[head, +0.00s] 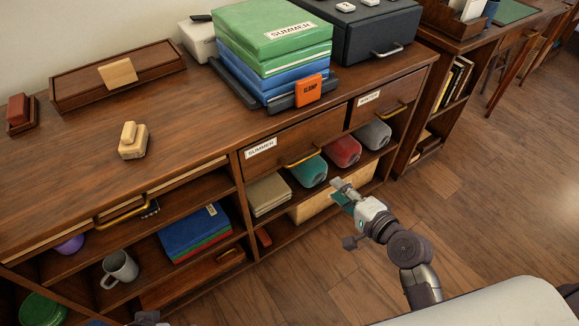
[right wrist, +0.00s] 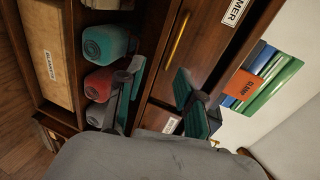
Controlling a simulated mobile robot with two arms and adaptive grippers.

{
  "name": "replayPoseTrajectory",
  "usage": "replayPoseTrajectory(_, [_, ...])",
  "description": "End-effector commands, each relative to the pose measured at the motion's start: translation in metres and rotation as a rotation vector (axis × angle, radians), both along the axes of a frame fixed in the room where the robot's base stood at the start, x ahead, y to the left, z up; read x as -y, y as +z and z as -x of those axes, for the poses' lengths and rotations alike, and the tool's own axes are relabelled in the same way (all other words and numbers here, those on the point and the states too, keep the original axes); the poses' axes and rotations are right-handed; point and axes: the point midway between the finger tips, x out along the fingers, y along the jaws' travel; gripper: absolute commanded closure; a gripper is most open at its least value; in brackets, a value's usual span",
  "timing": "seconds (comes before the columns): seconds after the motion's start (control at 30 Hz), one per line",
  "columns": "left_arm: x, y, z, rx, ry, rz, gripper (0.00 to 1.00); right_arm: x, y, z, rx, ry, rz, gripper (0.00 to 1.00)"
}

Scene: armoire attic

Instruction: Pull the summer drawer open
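The summer drawer (head: 285,145) is a dark wood front with a white SUMMER label (head: 261,148) and a brass bar handle (head: 305,157). It looks shut, flush with its neighbour. In the right wrist view, turned sideways, its handle (right wrist: 177,42) and part of its label (right wrist: 236,12) show beyond the fingertips. My right gripper (head: 342,191) is in front of and below the drawer; its teal-padded fingers (right wrist: 159,78) are spread, empty and apart from the handle. A dark part at the bottom left edge of the head view may be my left gripper (head: 147,318), mostly cut off.
The WINTER drawer (head: 388,97) is to the right. Rolled bundles (head: 342,151) fill the cubby below. The floor (head: 480,200) to the right is clear.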

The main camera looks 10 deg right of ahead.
Motion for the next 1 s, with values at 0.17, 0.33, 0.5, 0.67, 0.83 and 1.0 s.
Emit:
replayPoseTrajectory(0.17, [-0.001, 0.011, 0.005, 0.008, 0.000, -0.001, 0.00, -0.003, 0.018, -0.003, 0.037, 0.004, -0.047, 0.63])
replayPoseTrajectory(0.33, [-0.001, 0.009, 0.005, 0.008, 0.000, -0.001, 0.00, -0.010, 0.014, -0.024, 0.039, 0.003, -0.048, 0.63])
replayPoseTrajectory(0.5, [-0.001, 0.003, 0.005, 0.008, 0.001, 0.000, 0.00, -0.023, 0.006, -0.058, 0.039, 0.004, -0.048, 0.63])
replayPoseTrajectory(0.67, [0.003, 0.000, -0.008, 0.065, -0.005, 0.011, 0.00, -0.034, -0.002, -0.089, 0.038, 0.003, -0.046, 0.63])
replayPoseTrajectory(0.83, [0.011, 0.007, -0.036, 0.201, -0.015, 0.040, 0.00, -0.042, -0.008, -0.112, 0.036, 0.004, -0.044, 0.63])
replayPoseTrajectory(1.0, [0.016, 0.014, -0.050, 0.277, -0.022, 0.056, 0.00, -0.047, -0.010, -0.123, 0.035, 0.004, -0.043, 0.63])
